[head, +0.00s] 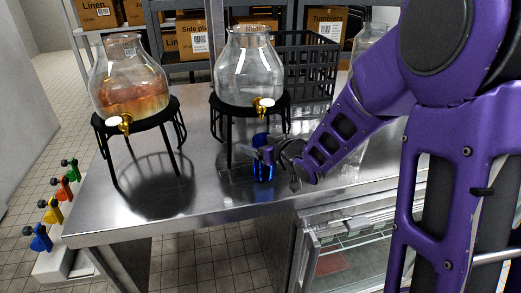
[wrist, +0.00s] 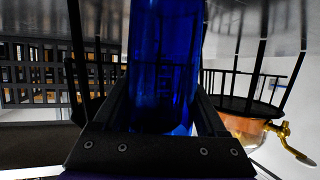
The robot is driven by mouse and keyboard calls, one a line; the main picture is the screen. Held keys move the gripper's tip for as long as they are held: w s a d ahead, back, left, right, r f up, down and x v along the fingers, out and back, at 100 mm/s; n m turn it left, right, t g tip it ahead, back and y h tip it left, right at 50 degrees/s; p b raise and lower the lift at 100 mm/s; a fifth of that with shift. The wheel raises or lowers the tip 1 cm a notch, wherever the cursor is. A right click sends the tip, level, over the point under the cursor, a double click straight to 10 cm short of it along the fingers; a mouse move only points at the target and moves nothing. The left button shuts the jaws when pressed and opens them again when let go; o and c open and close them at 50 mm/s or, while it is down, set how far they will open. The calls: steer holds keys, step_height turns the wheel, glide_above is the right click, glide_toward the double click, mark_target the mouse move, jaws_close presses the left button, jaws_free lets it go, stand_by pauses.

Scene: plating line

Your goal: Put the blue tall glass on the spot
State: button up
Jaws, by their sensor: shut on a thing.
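The blue tall glass (head: 263,168) is upright at the steel counter, in front of the clear, empty-looking dispenser. My gripper (head: 267,155) is shut on it, coming in from the right. In the wrist view the blue glass (wrist: 165,65) fills the middle between the two dark fingers (wrist: 165,115). I cannot tell whether the glass's base touches the counter. I cannot make out a marked spot in either view.
A clear dispenser (head: 250,75) with a gold tap stands on a black stand just behind the glass. A dispenser with amber drink (head: 130,85) stands left. A black wire crate (head: 305,60) is behind. The counter's front left (head: 105,205) is clear.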

steer(key=shift+w+a+f, duration=0.1)
steer(key=shift+w+a, duration=0.2)
steer(key=shift+w, duration=0.65)
steer(key=shift+w+a, duration=0.25)
steer(key=shift+w, duration=0.65)
steer(key=shift+f+b, duration=0.35)
steer(key=shift+f, duration=0.1)
steer(key=o, duration=1.5)
